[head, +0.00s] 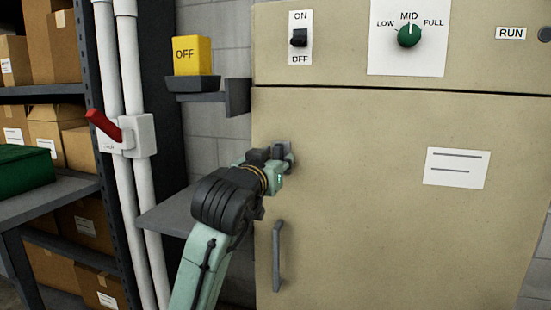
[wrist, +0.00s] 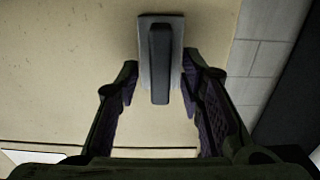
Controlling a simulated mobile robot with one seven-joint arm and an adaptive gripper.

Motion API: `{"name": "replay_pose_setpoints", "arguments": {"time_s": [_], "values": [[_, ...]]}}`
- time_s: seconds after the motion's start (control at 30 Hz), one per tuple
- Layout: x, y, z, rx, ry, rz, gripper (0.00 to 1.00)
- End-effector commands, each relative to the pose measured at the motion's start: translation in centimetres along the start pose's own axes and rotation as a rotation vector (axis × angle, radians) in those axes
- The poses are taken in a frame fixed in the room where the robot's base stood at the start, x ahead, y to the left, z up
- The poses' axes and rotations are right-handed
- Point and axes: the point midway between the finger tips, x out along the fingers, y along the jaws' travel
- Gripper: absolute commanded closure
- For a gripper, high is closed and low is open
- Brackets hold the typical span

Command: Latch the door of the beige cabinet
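The beige cabinet's door (head: 360,220) fills the right of the head view and looks flush with the panel above. Its latch (head: 284,148) is at the upper left of the door, partly hidden behind my gripper (head: 273,158). In the wrist view the latch is a grey plate with a dark lever (wrist: 159,62), its long side upright in the picture. My gripper (wrist: 160,84) is open there, one finger on each side of the lever, with gaps between. A grey bar handle (head: 277,255) is lower on the door.
Above the door are an ON/OFF switch (head: 299,38) and a green dial (head: 409,35). Left of the cabinet are a yellow OFF block (head: 192,56), a red lever (head: 103,125) on white pipes, and a grey shelf (head: 172,219) near my arm. Boxes fill racks at far left.

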Motion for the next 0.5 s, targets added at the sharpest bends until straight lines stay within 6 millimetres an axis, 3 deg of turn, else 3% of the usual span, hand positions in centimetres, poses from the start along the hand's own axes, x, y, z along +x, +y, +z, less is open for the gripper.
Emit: {"name": "replay_pose_setpoints", "arguments": {"time_s": [0.17, 0.5], "values": [[-0.01, 0.00, 0.00, 0.000, 0.000, 0.000, 0.65], [-0.03, -0.02, -0.01, 0.000, 0.000, 0.000, 0.87]]}}
